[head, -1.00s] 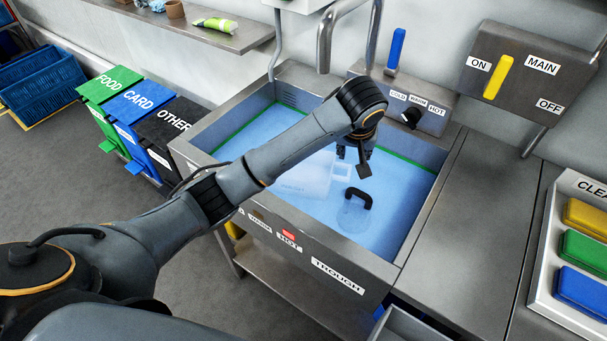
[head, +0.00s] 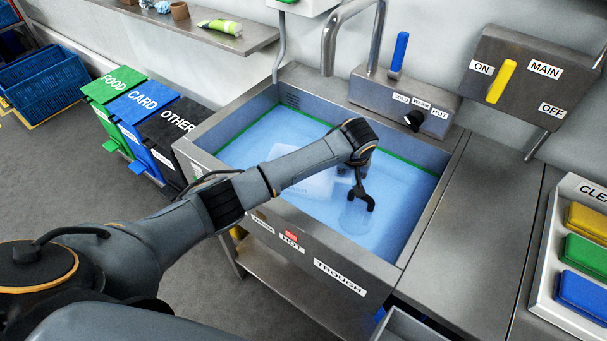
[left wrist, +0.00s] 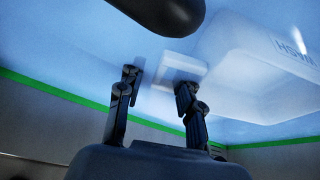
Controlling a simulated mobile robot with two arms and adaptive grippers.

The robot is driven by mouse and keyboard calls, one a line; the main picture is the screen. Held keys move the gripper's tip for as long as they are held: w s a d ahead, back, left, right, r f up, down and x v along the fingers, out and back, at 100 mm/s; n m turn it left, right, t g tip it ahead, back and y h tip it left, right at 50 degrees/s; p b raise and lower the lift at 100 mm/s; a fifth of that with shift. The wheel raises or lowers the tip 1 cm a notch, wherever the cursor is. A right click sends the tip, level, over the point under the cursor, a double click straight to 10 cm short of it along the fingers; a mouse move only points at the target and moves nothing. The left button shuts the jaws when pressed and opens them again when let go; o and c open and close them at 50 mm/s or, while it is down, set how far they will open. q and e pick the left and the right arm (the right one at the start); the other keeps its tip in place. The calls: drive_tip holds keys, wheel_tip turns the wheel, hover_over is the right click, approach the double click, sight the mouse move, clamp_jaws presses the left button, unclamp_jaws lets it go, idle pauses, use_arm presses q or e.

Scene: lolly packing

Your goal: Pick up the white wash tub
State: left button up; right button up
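The white wash tub (head: 308,186) lies in the blue water of the trough, partly hidden behind my left forearm. In the left wrist view the tub (left wrist: 262,72) shows dark lettering and a pale tab-like handle (left wrist: 180,68) on its side. My left gripper (head: 357,180) is low over the trough at the tub's right end. In the left wrist view its two fingers (left wrist: 156,88) are apart, with the tab close to the right fingertip. I cannot tell whether they touch. My right gripper is not in view.
The metal trough rim (head: 420,232) surrounds the water. A tap (head: 330,45) rises behind. The right counter (head: 475,215) is clear.

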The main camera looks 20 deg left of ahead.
use_arm(q)
drive_tip(key=shift+w+f, duration=0.1)
drive_tip(key=shift+f, duration=0.05)
clamp_jaws()
